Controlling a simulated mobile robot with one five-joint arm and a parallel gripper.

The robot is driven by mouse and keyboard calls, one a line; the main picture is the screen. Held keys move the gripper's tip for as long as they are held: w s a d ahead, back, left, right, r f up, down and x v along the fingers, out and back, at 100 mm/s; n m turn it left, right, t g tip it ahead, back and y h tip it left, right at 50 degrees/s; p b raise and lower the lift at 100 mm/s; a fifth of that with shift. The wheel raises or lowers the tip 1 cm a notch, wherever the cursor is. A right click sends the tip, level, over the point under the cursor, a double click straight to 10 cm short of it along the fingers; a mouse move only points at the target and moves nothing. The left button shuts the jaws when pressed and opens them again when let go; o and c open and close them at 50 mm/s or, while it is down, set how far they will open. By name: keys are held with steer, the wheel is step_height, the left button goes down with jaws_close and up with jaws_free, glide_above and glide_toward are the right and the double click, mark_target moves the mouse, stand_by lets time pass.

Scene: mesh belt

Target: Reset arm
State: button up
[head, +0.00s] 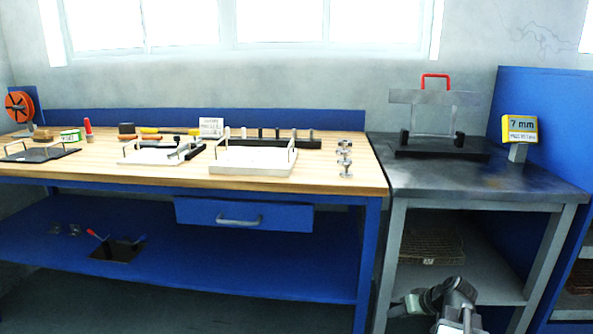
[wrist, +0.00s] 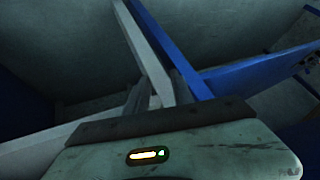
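My gripper (head: 450,304) and part of my arm show low at the right of the head view, in front of the grey side table's lower shelf. In the wrist view a worn grey-green housing (wrist: 215,155) with a dark front edge and a small lit indicator fills the bottom.
A wooden-topped blue workbench (head: 345,178) carries white trays, tools and a reel. To its right a grey side table (head: 520,183) holds a metal stand with a red handle (head: 434,78) and a yellow "7 mm" sign (head: 519,128). A mesh piece (head: 432,246) lies on its shelf.

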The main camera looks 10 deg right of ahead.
steer(key=s+a+f+g+h+p, duration=0.15)
steer(key=a+g, duration=0.25)
steer(key=a, duration=1.1)
steer(key=s+a+f+g+h+p, duration=0.1)
steer(key=s+a+g+h, duration=0.15)
steer(key=a, duration=1.15)
step_height(320, 180, up, 38)
steer(key=y+p, duration=0.1)
steer(key=p, duration=3.7)
steer(key=shift+r+n, duration=0.2)
steer(key=shift+n, duration=0.2)
steer(key=shift+g, duration=0.25)
